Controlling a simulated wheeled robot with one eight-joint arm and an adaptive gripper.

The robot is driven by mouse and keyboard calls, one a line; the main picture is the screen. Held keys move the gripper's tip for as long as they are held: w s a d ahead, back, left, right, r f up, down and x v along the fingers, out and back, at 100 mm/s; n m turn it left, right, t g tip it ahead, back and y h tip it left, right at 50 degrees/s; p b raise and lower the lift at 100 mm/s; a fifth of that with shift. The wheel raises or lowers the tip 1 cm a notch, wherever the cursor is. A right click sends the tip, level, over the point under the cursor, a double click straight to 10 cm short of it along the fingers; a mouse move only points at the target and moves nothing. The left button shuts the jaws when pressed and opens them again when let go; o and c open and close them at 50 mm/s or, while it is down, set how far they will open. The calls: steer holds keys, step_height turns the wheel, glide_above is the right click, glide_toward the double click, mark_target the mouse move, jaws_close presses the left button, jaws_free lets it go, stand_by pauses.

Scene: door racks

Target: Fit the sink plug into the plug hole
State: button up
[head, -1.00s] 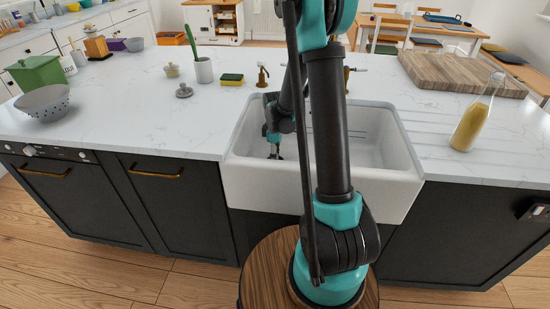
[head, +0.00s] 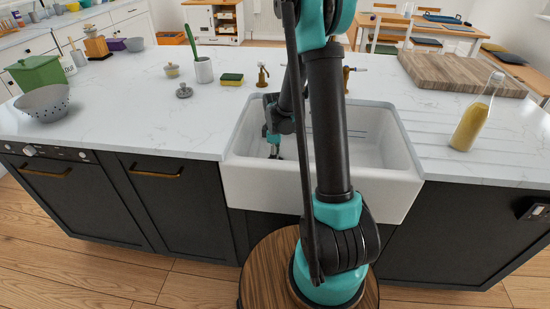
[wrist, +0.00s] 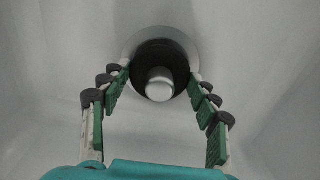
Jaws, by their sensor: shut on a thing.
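The sink plug (wrist: 160,84) shows in the wrist view as a dark round body with a shiny metal knob. My gripper (wrist: 160,78) is shut on it, with its green-padded fingers spread to either side. The pale ring of the plug hole (wrist: 134,43) shows around and behind the plug, roughly in line with it. I cannot tell whether the plug is above the hole or seated in it. In the head view my gripper (head: 274,152) is low inside the white sink (head: 315,185), at its left part. My arm hides much of the basin, and the plug cannot be made out there.
A sponge (head: 232,80), a cup with a green brush (head: 204,70) and small lidded pots are on the counter to the left. A bottle (head: 470,125) and a wooden board (head: 460,74) are on the right. The sink walls surround my gripper.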

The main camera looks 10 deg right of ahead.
steer(key=shift+f, duration=1)
steer(key=o, duration=1.2)
steer(key=shift+o, duration=0.2)
steer(key=shift+r, duration=0.1)
step_height(320, 180, up, 12)
steer(key=shift+f, duration=0.1)
